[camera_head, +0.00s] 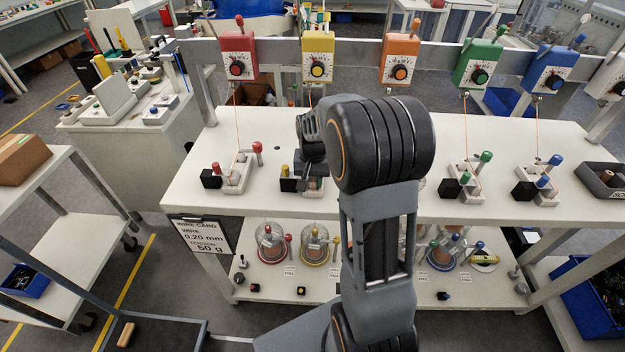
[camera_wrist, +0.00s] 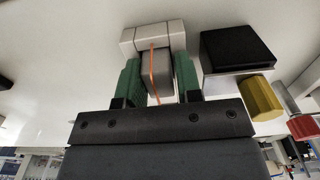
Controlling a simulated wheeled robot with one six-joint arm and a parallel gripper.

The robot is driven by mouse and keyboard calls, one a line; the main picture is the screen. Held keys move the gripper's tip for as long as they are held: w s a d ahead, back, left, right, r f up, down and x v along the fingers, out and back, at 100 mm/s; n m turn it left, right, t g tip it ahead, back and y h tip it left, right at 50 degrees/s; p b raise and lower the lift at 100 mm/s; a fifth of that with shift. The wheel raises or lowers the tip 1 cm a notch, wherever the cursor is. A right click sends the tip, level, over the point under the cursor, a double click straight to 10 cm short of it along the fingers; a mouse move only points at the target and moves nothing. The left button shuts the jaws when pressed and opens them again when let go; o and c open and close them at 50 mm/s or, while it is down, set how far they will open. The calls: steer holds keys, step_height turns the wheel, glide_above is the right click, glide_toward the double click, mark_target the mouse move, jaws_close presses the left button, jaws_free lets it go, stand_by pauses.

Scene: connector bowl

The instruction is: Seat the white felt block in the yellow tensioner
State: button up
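An orange wire crosses the block. A white bracket (camera_wrist: 153,38) lies just beyond the fingertips; whether the block touches it is unclear.
In the wrist view, a black block (camera_wrist: 238,48), a yellow knob (camera_wrist: 262,98) and a red knob (camera_wrist: 303,127) stand right of my fingers. Red (camera_head: 239,55), orange (camera_head: 399,58), green (camera_head: 479,66) and blue (camera_head: 553,70) tensioners hang alongside. Bare tabletop (camera_head: 200,150) lies at left.

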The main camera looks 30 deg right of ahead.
mark_target(313, 179)
steer(key=shift+s+f, duration=0.3)
steer(key=shift+f, duration=0.35)
step_height(313, 179, up, 13)
steer(key=p, duration=0.1)
steer(key=s+a+n+t, duration=0.1)
steer(key=s+a+n, duration=0.2)
steer(key=s, duration=0.4)
steer(key=s+a+f+n+t, duration=0.1)
steer(key=s+a+n+t, duration=0.1)
steer(key=s+a, duration=0.4)
steer(key=shift+s+a+n+t, duration=0.15)
steer(key=shift+s+n+t, duration=0.2)
steer(key=shift+s, duration=0.7)
stand_by(0.7)
